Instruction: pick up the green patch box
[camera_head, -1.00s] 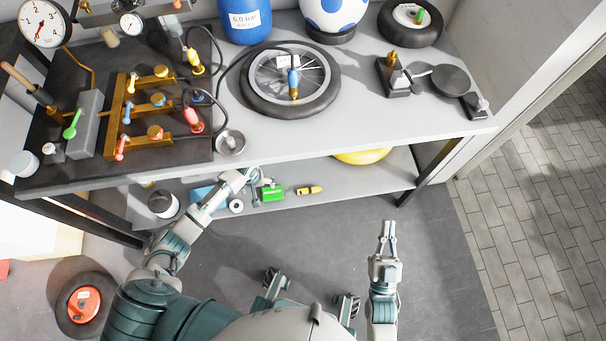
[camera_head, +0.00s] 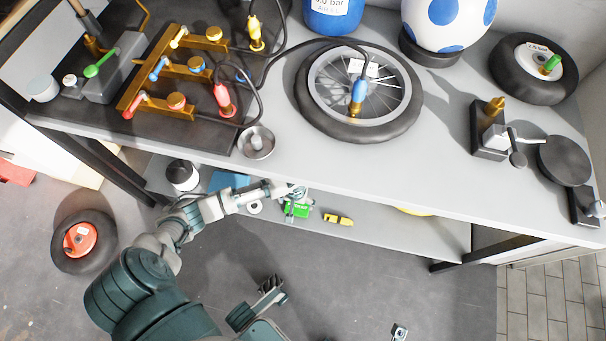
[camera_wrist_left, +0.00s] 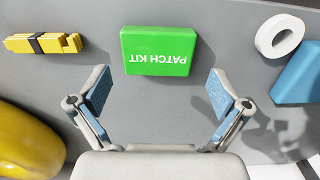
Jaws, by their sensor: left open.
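The green patch box (camera_head: 297,209) lies on the lower shelf under the bench top. In the left wrist view the green box (camera_wrist_left: 157,50) reads "PATCH KIT" upside down. My left gripper (camera_head: 292,193) reaches over the shelf and partly covers the box in the head view. In the left wrist view the left gripper (camera_wrist_left: 158,92) is open and empty. Its fingers are spread wider than the box, which shows just ahead of and between the tips. Only the tip of my right gripper (camera_head: 400,332) shows at the bottom edge.
On the lower shelf (camera_head: 380,228) a yellow tool (camera_head: 338,219) lies right of the box. A white ring (camera_head: 255,207) and a blue block (camera_head: 229,181) lie left of it. A large yellow object (camera_wrist_left: 25,143) shows in the wrist view. The bench top (camera_head: 420,160) overhangs the shelf.

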